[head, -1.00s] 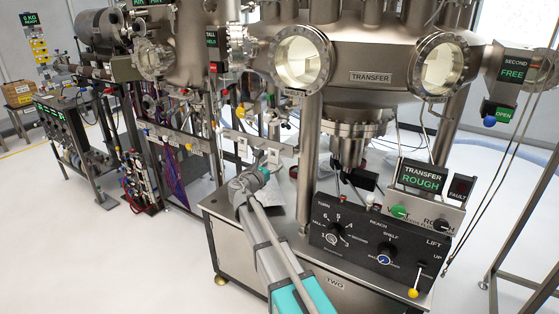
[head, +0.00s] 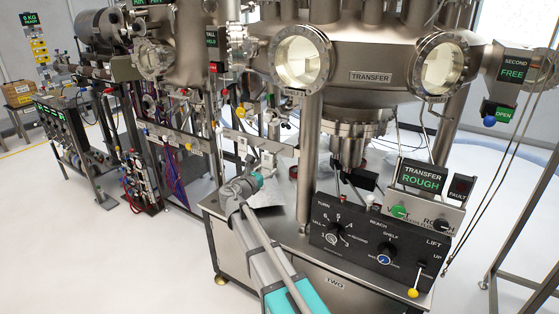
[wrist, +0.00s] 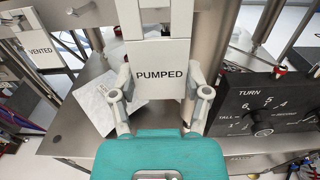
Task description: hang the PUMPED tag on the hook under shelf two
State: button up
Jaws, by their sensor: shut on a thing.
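The white PUMPED tag (wrist: 160,58) is upright between the fingers of my gripper (wrist: 160,95) in the wrist view. My gripper is shut on it, and the lettering faces the camera. In the head view my gripper (head: 262,167) is above the left part of the steel cabinet, just in front of a pale metal rail (head: 282,149). A white VENTED tag (wrist: 34,50) hangs to the left in the wrist view, apart from my gripper. I cannot make out the hook under shelf two; a plate marked TWO (head: 335,284) is on the cabinet front.
The black control panel (head: 365,249) with knobs and a yellow-tipped lever stands to the right of my arm. A vertical steel post (head: 308,165) is close to my gripper's right. A crumpled silvery sheet (wrist: 105,101) lies behind the fingers. Open floor is at the left.

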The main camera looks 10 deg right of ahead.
aim_at(267, 171)
jog(key=shift+v, duration=1.6)
jog(key=shift+s, duration=0.1)
